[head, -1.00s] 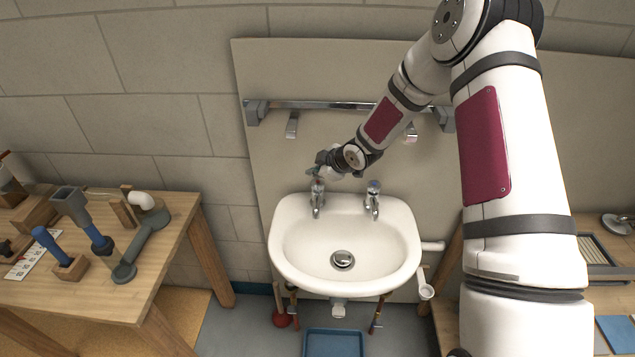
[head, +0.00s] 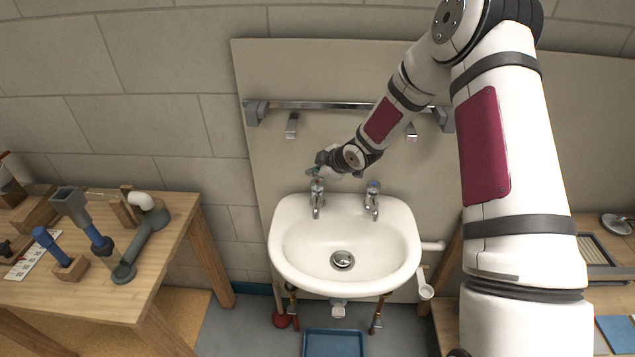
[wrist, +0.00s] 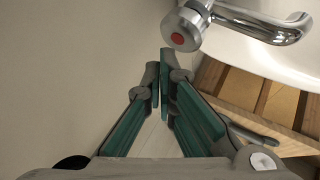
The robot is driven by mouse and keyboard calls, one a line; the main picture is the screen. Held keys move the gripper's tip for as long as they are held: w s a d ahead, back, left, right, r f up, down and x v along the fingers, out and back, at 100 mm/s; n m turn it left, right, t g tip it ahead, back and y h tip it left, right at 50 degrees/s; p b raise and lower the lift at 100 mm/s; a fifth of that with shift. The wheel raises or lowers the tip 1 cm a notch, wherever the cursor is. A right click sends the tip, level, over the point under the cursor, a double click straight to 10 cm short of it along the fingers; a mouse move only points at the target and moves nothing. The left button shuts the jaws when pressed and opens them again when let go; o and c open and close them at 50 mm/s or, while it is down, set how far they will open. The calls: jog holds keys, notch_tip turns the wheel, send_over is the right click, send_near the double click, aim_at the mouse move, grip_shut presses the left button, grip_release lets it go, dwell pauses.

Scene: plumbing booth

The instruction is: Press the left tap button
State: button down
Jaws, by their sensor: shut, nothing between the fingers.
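The left tap (head: 317,200) stands on the back left rim of the white sink (head: 285,250). In the wrist view its round chrome button with a red centre (wrist: 178,38) shows at the top, and its spout points right. My gripper (head: 314,171) is just above the left tap in the head view. In the wrist view my gripper (wrist: 160,75) is shut and empty, its fingertips just below and left of the button in the picture, with a small gap visible between them and the button. Whether they differ in height cannot be told.
The right tap (head: 372,202) with a blue mark stands on the same rim. A metal rail (head: 340,105) runs along the back panel above the sink. A wooden bench (head: 185,215) with pipe parts and tools stands at the left.

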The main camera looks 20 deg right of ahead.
aim_at(316, 183)
jog(key=shift+f, duration=0.1)
jog(key=shift+f, duration=0.35)
jog(key=shift+f+b, duration=0.4)
jog(key=shift+f, duration=0.35)
dwell(1.0)
jog(key=shift+r, duration=0.1)
jog(key=shift+r+p, duration=0.35)
jog(key=shift+r, duration=0.75)
jog(key=shift+r+p, duration=0.8)
jog(key=shift+r, duration=1.7)
